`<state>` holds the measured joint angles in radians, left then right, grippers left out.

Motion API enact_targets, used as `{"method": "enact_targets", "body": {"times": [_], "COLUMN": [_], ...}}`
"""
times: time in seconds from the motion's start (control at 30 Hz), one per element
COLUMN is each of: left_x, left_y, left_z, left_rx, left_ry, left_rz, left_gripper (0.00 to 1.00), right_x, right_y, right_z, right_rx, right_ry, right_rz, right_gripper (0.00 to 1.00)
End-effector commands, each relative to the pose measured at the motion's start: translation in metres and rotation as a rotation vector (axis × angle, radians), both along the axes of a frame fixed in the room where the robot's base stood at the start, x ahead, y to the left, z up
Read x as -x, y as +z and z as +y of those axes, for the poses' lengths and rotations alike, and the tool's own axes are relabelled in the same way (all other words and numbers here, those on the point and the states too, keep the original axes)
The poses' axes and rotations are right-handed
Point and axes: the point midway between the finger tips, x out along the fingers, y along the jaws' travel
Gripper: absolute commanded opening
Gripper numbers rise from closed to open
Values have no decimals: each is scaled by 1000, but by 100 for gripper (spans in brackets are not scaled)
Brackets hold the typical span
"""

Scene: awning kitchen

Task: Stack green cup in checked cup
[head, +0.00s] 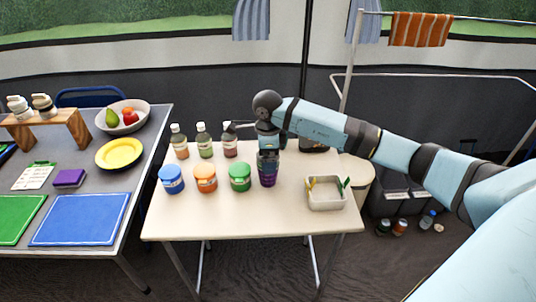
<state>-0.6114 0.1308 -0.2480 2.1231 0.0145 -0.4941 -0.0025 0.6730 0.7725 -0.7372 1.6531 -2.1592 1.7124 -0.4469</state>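A dark purple cup with a checked-looking pattern (267,178) stands upright on the cream table (300,222), right of the green jar. My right gripper (268,153) points down directly over this cup, at its rim. The fingers are too small and dark to show whether they are open or shut, or whether they touch anything. My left gripper is out of view.
A grey bin (327,199) holding small items stands right. The table's front strip is clear. A grey table (92,183) adjoins left.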

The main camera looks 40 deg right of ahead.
Motion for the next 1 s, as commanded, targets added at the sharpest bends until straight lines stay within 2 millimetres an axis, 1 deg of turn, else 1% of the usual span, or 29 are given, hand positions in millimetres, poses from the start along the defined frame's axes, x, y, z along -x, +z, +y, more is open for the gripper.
{"method": "enact_targets", "body": {"times": [0.1, 0.13, 0.17, 0.5, 0.6, 0.7, 0.8, 0.87, 0.93, 0.97, 1.0], "left_x": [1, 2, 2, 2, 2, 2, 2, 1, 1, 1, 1], "left_y": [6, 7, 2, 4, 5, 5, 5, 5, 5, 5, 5], "left_z": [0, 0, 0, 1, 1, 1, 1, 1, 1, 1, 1], "left_rx": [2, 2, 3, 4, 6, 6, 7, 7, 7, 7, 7], "left_ry": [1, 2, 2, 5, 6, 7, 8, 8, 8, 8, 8], "left_rz": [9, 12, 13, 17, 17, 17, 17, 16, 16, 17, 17], "left_gripper": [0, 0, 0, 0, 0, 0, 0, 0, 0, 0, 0], "right_x": [0, 0, -1, -1, -1, -1, 1, 3, 11, 16, 26], "right_y": [14, 18, 21, 96, 112, 123, 127, 121, 104, 95, 82], "right_z": [1, 0, 0, 0, 0, 0, 3, 14, 41, 58, 85], "right_rx": [-1, -1, 1, 0, 1, 1, -10, -53, -161, -231, -346], "right_ry": [0, 0, 1, 1, 0, 0, 3, 13, 32, 39, 43], "right_rz": [-2, -2, -3, -4, -3, -1, 1, 5, 20, 28, 45], "right_gripper": [99, 99, 99, 99, 99, 99, 99, 99, 99, 99, 99]}}
